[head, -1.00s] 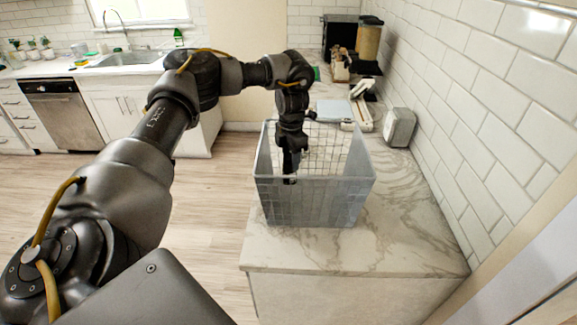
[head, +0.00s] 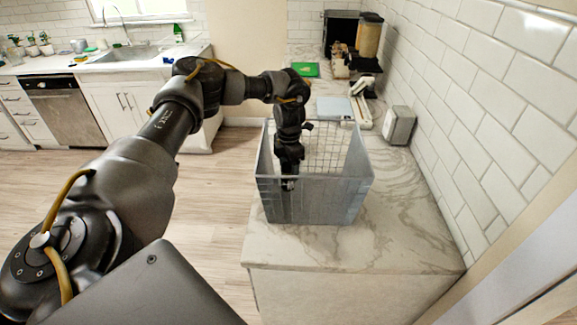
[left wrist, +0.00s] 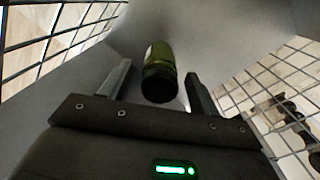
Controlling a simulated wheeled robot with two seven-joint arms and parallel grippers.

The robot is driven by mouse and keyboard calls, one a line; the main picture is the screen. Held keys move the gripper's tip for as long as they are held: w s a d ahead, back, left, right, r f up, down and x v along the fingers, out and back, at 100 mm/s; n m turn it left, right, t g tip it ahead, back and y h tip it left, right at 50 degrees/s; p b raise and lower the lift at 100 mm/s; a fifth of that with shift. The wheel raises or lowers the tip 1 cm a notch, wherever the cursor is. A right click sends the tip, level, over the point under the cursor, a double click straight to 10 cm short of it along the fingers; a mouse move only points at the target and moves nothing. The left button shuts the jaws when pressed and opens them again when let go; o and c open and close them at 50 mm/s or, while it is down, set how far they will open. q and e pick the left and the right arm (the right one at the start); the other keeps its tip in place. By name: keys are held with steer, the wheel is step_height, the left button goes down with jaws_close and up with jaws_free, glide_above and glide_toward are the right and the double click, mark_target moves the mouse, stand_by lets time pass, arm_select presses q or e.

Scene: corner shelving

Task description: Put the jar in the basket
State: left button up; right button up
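The grey basket (head: 345,195) with mesh sides stands on the marble counter. My left gripper (head: 289,184) reaches down inside it from above, partly seen through the front wall. In the left wrist view my left gripper (left wrist: 158,88) has its two fingers apart. A green jar with a dark end (left wrist: 159,73) shows between the fingers, with a gap on both sides. It is inside the basket's grey walls; whether it rests on the basket floor is hard to tell. The jar cannot be made out in the head view. My right gripper is not in view.
Behind the basket are a scale-like pale item (head: 335,107), a long white item (head: 361,108), a green board (head: 305,69) and a grey box (head: 399,126) by the tiled wall. The counter front (head: 345,252) is clear.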

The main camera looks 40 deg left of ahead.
arm_select(q)
steer(key=shift+r, duration=0.1)
step_height(320, 180, up, 4)
steer(key=shift+w+r+b, duration=0.1)
steer(key=shift+r+b, duration=0.15)
steer(key=shift+b, duration=0.75)
step_height(320, 180, up, 8)
steer(key=shift+f, duration=0.2)
